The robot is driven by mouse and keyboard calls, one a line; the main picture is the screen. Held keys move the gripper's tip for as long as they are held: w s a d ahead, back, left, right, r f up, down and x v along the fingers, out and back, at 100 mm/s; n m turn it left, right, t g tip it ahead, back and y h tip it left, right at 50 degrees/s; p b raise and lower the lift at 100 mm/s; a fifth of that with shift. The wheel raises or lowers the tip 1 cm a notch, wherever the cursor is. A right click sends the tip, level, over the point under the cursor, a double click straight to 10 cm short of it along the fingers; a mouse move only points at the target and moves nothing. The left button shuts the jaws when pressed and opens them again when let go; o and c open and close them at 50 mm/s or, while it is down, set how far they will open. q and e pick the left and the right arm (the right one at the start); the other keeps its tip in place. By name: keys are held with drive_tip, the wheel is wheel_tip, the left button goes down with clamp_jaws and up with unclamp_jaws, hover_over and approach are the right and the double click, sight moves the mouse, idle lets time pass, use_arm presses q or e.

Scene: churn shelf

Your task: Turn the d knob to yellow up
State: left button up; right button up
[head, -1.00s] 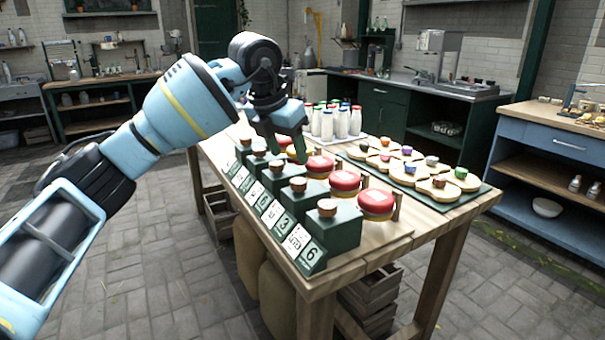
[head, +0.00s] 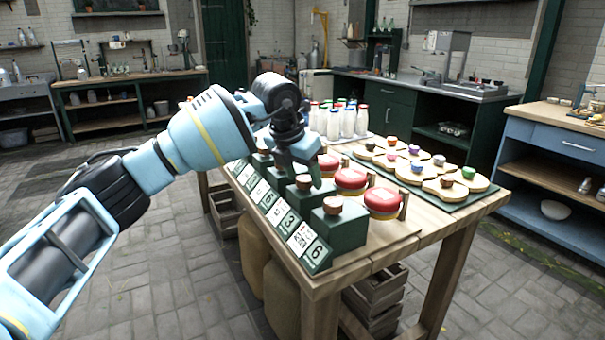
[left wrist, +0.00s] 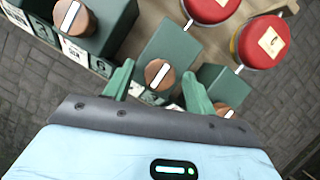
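A row of dark green blocks with round wooden knobs runs along the table's left edge, with numbered cards in front. The letter d cannot be read on any block. My left gripper (head: 300,172) is over the second block from the near end, close to that block's knob (head: 303,182). In the left wrist view its two green fingers are apart, on either side of this knob (left wrist: 158,75), which bears a white stripe; contact cannot be told. The nearest knob (head: 333,204) is on the block marked 6. My right gripper is not in view.
Red-topped round domes (head: 384,200) stand behind the blocks. The table's near right corner is bare.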

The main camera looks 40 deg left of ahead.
use_arm(q)
drive_tip(key=c, duration=0.9)
drive_tip(key=shift+c, duration=0.2)
